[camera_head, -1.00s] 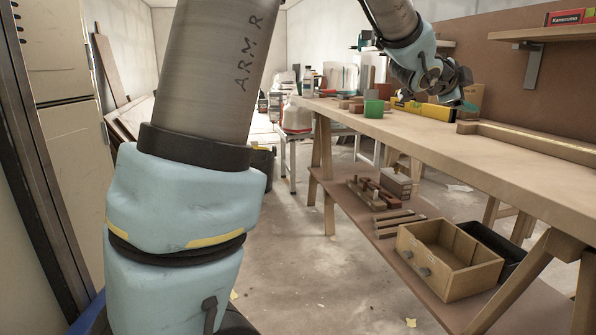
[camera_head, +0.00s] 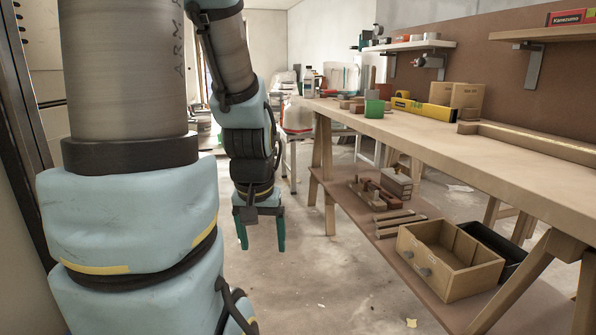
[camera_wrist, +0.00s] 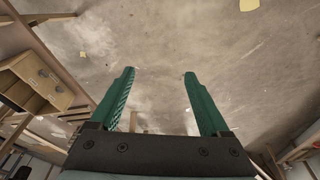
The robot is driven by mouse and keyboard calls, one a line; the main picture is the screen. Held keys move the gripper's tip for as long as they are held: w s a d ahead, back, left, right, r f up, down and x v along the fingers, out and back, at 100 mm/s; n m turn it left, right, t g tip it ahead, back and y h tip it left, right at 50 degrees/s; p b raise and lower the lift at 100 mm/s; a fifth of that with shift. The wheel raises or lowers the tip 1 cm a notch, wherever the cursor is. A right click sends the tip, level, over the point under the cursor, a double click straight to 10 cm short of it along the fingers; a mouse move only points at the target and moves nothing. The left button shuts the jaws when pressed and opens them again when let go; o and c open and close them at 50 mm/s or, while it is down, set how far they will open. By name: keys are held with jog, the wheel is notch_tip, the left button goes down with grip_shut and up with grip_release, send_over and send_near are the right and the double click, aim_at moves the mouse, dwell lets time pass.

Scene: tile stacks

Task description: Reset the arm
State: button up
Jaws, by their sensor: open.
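My gripper (camera_head: 262,244) hangs at the end of my arm in the head view, pointing down over the bare floor to the left of the workbench. Its two green fingers are apart with nothing between them. In the wrist view my gripper (camera_wrist: 158,74) is also open and empty, with the concrete floor beyond its fingertips. My arm's blue and grey links fill the left of the head view and hide what is behind them.
The wooden workbench (camera_head: 440,147) runs along the right, with a lower shelf (camera_head: 400,255) holding a wooden box (camera_head: 447,262) and blocks. A green cup (camera_head: 374,109) and a yellow level (camera_head: 425,108) are on top. The floor (camera_head: 300,285) between arm and bench is clear.

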jog(key=w+p+v, duration=0.2)
jog(key=p+v, duration=1.2)
jog(key=w+r+p+v, duration=0.1)
jog(key=w+p+v, duration=0.2)
jog(key=p+v, duration=1.1)
jog(key=shift+d+g+p, duration=0.4)
jog(key=shift+d+p, duration=0.05)
jog(key=shift+p, duration=0.2)
